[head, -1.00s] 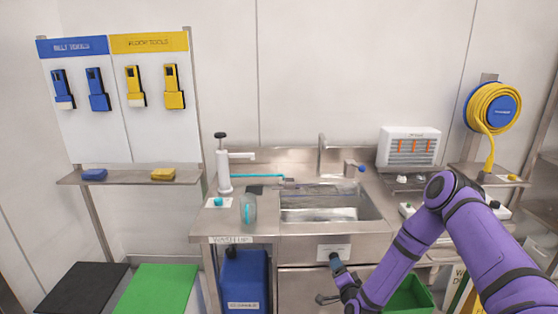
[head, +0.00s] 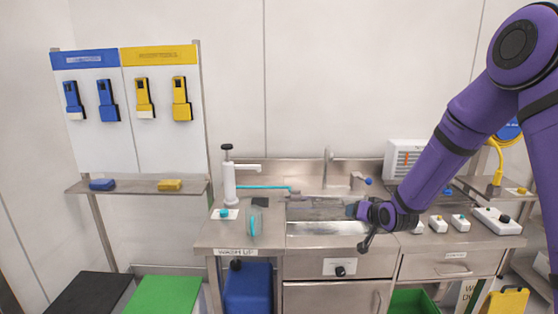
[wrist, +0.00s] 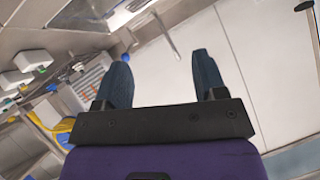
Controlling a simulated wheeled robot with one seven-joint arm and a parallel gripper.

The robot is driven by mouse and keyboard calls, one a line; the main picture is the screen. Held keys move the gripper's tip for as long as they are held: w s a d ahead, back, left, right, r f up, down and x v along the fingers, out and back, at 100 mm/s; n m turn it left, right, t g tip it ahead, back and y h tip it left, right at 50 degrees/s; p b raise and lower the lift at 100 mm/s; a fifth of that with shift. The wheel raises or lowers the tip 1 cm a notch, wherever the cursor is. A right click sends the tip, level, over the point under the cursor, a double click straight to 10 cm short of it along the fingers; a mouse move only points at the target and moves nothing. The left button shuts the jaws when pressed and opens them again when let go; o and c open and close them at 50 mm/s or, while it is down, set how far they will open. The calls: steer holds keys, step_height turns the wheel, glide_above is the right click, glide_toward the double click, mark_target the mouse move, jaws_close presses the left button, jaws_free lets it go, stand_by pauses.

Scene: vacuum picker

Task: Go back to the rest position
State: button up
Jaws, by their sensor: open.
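My purple arm comes in from the right in the head view, and my gripper (head: 354,210) is at its end, in front of the right part of the sink (head: 318,228). In the wrist view my gripper (wrist: 160,80) shows two dark blue fingers spread apart with nothing between them. Behind the fingers, the wrist view shows pale wall and part of the steel counter. My arm hides part of the counter and wall at the right in the head view.
A shelf (head: 140,186) holds blue and yellow blocks. A faucet (head: 327,165) rises behind the sink.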

steer(key=s+d+r+n+g+h, duration=0.2)
steer(key=s+d+r+g+h, duration=0.15)
steer(key=s+r, duration=1.4)
steer(key=s+d+r+g, duration=0.1)
steer(key=s+r, duration=0.2)
steer(key=s, duration=0.9)
steer(key=s+r+g, duration=0.2)
steer(key=s+r, duration=0.2)
steer(key=s, duration=0.9)
steer(key=shift+d+r, duration=0.25)
steer(key=shift+d, duration=0.15)
